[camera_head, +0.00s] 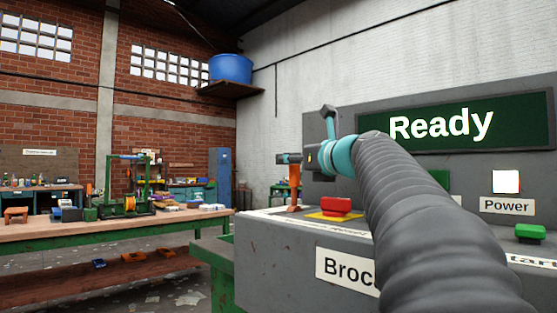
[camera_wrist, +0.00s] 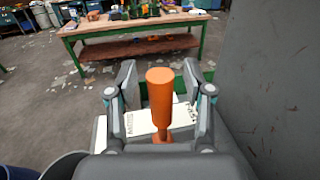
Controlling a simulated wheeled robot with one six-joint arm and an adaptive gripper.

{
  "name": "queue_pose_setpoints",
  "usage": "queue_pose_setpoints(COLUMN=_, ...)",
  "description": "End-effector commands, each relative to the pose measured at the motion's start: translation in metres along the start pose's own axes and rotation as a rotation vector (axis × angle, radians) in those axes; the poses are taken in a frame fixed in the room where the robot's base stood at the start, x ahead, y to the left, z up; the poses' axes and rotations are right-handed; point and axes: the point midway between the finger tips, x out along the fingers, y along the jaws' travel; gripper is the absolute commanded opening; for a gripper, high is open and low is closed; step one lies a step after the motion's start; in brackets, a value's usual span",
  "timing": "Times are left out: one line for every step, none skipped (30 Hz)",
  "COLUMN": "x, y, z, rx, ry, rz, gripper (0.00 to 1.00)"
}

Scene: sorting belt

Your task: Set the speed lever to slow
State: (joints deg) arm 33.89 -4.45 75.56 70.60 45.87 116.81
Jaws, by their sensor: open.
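The orange speed lever (camera_head: 294,183) stands up from the top of the grey control console (camera_head: 280,240), near its left end. In the wrist view the lever (camera_wrist: 159,92) is between the two fingers of my gripper (camera_wrist: 158,78), with a gap on both sides. My gripper is open around it and not closed on it. A white label plate (camera_wrist: 140,122) lies under the lever; its left end has lettering that looks like an upside-down "Slow". The right lettering is partly hidden by my finger. In the head view my gripper (camera_head: 290,158) is at the lever's top.
A red button (camera_head: 336,205) on a yellow plate is just right of the lever. A green button (camera_head: 529,232) and a lit Power switch (camera_head: 506,182) are farther right. A green screen (camera_head: 455,123) reads "Ready". A wooden workbench (camera_head: 130,232) stands at left beyond open floor.

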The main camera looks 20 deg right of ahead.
Motion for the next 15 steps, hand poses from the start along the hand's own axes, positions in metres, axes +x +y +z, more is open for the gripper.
queue_pose_setpoints(x=-0.0001, y=0.0000, z=0.0000, rx=0.000, ry=0.000, rz=0.000, gripper=0.52)
queue_pose_setpoints(x=-0.0001, y=-0.0001, z=0.0000, rx=0.000, ry=0.000, rz=0.000, gripper=0.52)
queue_pose_setpoints(x=-0.0002, y=-0.0001, z=0.0000, rx=0.000, ry=0.000, rz=0.000, gripper=0.52)
queue_pose_setpoints(x=-0.0002, y=-0.0001, z=0.0000, rx=0.000, ry=0.000, rz=0.000, gripper=0.44)
queue_pose_setpoints(x=-0.0002, y=-0.0001, z=0.0000, rx=0.000, ry=0.000, rz=0.000, gripper=0.37)
queue_pose_setpoints(x=-0.0003, y=-0.0002, z=0.0000, rx=0.000, ry=0.000, rz=0.000, gripper=0.27)
queue_pose_setpoints(x=-0.0003, y=-0.0002, z=0.0000, rx=0.000, ry=0.000, rz=0.000, gripper=0.19)
queue_pose_setpoints(x=-0.0003, y=-0.0002, z=0.0000, rx=0.000, ry=0.000, rz=0.000, gripper=0.12)
queue_pose_setpoints(x=-0.0004, y=-0.0002, z=0.0000, rx=0.000, ry=0.000, rz=0.000, gripper=0.02)
queue_pose_setpoints(x=-0.0003, y=-0.0002, z=0.0000, rx=0.000, ry=0.000, rz=0.000, gripper=0.00)
queue_pose_setpoints(x=-0.0003, y=-0.0002, z=0.0000, rx=0.000, ry=0.000, rz=0.000, gripper=0.00)
queue_pose_setpoints(x=-0.0003, y=-0.0002, z=0.0000, rx=0.000, ry=0.000, rz=0.000, gripper=0.00)
queue_pose_setpoints(x=-0.0004, y=-0.0002, z=0.0000, rx=0.000, ry=0.000, rz=0.000, gripper=0.00)
queue_pose_setpoints(x=-0.0004, y=-0.0002, z=0.0000, rx=0.000, ry=0.000, rz=0.000, gripper=0.00)
queue_pose_setpoints(x=-0.0004, y=-0.0002, z=0.0000, rx=0.000, ry=0.000, rz=0.000, gripper=0.00)
